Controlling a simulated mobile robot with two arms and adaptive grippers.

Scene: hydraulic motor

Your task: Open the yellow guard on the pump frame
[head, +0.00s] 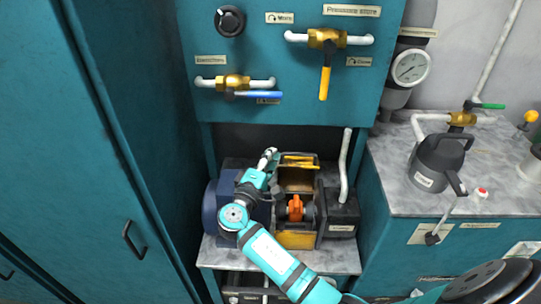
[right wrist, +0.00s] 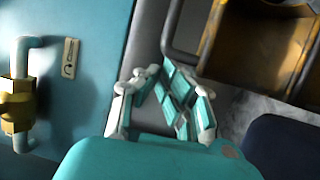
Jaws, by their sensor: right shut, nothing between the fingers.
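The yellow guard (head: 298,160) shows on the pump frame in the head view as an open, box-like yellow and dark shape. It appears swung up at the back, with the orange coupling (head: 296,208) exposed in front of it. In the right wrist view, the worn yellow guard (right wrist: 262,45) fills the upper right. My right gripper (head: 268,157) is beside the guard's upper left edge, shut and empty. In the right wrist view its fingertips (right wrist: 154,73) come together just left of the guard, with a visible gap. My left gripper is not in view.
A blue motor (head: 210,208) sits left of the coupling, and a black pump (head: 342,213) with a white pipe on the right. A teal panel with valves (head: 235,83) rises behind. A dark jug (head: 437,160) stands on the right counter.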

